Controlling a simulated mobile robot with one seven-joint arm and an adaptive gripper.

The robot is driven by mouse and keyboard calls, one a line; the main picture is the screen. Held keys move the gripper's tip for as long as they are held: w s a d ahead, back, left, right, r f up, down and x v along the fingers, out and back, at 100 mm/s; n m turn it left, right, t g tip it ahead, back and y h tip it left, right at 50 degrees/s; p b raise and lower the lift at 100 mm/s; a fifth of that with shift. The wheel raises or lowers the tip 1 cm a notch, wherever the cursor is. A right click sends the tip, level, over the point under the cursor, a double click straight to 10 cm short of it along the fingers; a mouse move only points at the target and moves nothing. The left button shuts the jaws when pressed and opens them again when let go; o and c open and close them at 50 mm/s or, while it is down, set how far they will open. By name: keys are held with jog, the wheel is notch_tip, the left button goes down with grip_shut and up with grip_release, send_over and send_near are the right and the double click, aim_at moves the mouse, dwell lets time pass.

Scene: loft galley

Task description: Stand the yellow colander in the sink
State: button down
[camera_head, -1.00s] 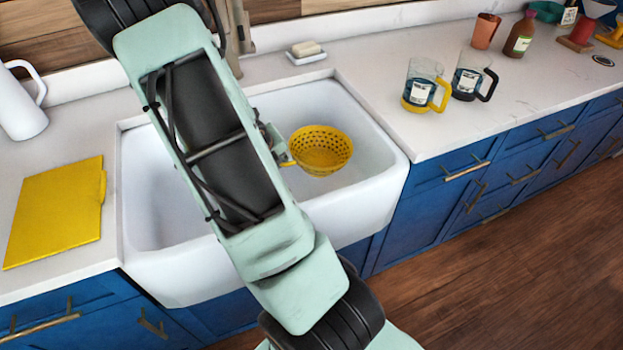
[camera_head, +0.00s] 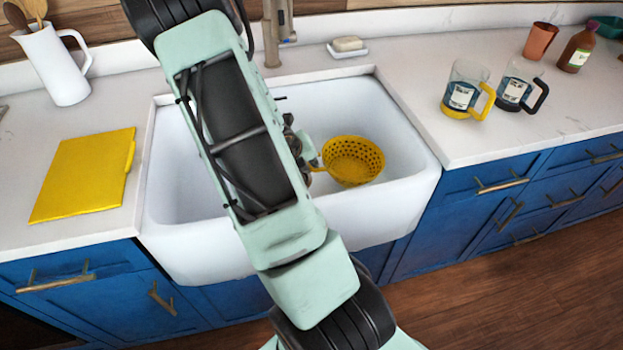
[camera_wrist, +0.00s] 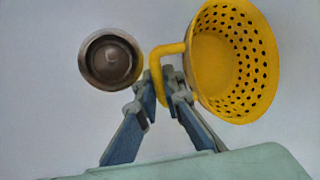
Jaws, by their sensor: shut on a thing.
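The yellow colander (camera_head: 353,160) is inside the white sink (camera_head: 410,185), in its right half, with its open side facing up in the head view. It has a perforated bowl and a loop handle; the wrist view shows the bowl (camera_wrist: 235,65) at the right. My gripper (camera_wrist: 160,88) is shut on the colander's handle (camera_wrist: 157,68), to the left of the bowl. My arm hides most of the gripper in the head view. I cannot tell whether the bowl touches the sink floor. The round drain (camera_wrist: 110,58) lies left of the handle in the wrist view.
A faucet (camera_head: 270,35) stands behind the sink. A soap dish (camera_head: 347,50) sits on the back ledge. Two glass mugs, one yellow-handled (camera_head: 462,95) and one black-handled (camera_head: 515,90), stand to the right. A yellow board (camera_head: 85,175) and a white pitcher (camera_head: 55,65) are left.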

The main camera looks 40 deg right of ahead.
notch_tip(320, 180, down, 4)
jog(key=shift+r+b, duration=0.1)
jog(key=shift+b, duration=0.85)
jog(key=c, duration=2.1)
grip_release()
jog(key=shift+r, duration=0.1)
jog(key=p+v, duration=0.6)
jog(key=v, duration=0.6)
jog(key=shift+w, duration=0.1)
